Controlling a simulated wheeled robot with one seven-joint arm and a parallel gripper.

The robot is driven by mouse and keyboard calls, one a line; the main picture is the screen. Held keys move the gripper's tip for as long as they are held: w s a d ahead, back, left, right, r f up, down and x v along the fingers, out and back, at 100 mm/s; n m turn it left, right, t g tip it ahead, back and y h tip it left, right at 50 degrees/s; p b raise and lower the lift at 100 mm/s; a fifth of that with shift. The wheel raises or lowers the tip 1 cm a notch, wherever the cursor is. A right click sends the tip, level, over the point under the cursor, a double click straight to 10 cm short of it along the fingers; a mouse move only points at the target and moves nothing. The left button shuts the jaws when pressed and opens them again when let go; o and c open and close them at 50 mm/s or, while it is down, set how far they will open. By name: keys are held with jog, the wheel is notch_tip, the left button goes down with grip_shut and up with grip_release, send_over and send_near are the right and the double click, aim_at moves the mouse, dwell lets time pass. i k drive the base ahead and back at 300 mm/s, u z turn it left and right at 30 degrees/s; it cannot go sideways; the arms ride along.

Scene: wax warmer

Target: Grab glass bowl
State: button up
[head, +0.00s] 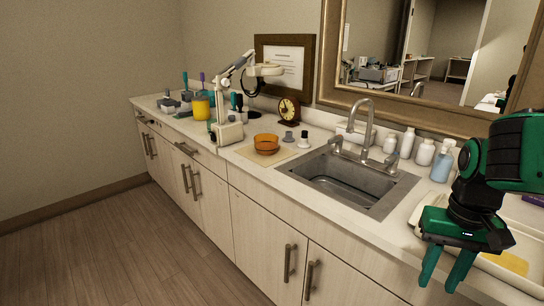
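An amber, see-through bowl (266,143), which looks like the glass bowl, stands on a pale mat (247,153) on the counter, left of the sink. Its lower part looks darker; I cannot tell whether it is one bowl or two stacked. My gripper (442,281) is at the far right of the head view, with its green fingers apart and pointing down. It is empty and well to the right of the bowl, past the sink.
The sink (350,187) and its tall faucet (369,120) lie between my gripper and the bowl. Bottles (425,152) line the wall. Small jars (304,139), a clock (289,110) and a lamp on a white base (228,134) stand near the bowl. A pale tray (525,286) sits behind my gripper.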

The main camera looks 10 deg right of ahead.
aim_at(266, 144)
jog(key=u, duration=0.05)
jog(key=k, duration=1.05)
jog(key=u, duration=0.5)
jog(key=i, duration=2.65)
jog(key=z, duration=0.15)
